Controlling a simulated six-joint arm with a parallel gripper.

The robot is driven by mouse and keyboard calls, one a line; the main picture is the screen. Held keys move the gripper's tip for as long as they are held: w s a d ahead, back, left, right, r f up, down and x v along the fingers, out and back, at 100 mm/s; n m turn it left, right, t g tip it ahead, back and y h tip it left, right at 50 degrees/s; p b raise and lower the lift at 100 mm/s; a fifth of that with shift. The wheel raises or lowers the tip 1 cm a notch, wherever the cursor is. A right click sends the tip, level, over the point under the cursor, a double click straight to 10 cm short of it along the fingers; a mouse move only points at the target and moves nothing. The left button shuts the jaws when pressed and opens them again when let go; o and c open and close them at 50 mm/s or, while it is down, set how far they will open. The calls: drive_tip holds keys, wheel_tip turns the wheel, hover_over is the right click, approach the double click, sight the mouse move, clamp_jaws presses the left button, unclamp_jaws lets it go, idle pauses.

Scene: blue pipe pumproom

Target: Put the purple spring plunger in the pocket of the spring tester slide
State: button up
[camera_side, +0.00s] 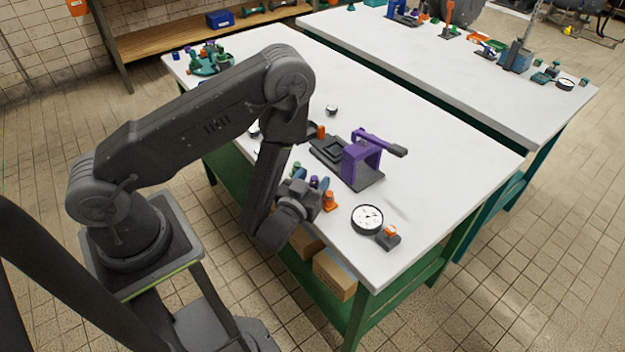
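A small purple piece, which looks like the purple spring plunger (314,182), shows just past my gripper (307,187) at the near edge of the white table. My wrist hides its lower part, and I cannot tell whether the fingers touch it. The fingers are too small and covered to tell open from shut. The spring tester (357,165) stands behind and to the right of my gripper, with a purple frame, a lever and a dark base. Its dark slide (333,149) lies at the left of the frame. The pocket is too small to see into clearly.
A green piece (296,167) and an orange piece (330,200) stand close beside my gripper. A round dial gauge (367,218) and a dark block with an orange top (390,237) lie to the right.

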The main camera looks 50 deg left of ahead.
drive_tip(key=shift+s, duration=0.1)
drive_tip(key=v, duration=0.6)
drive_tip(key=shift+d, duration=0.2)
drive_tip(key=shift+o, duration=0.5)
drive_tip(key=shift+s+d, duration=0.2)
drive_tip(key=shift+s, duration=0.4)
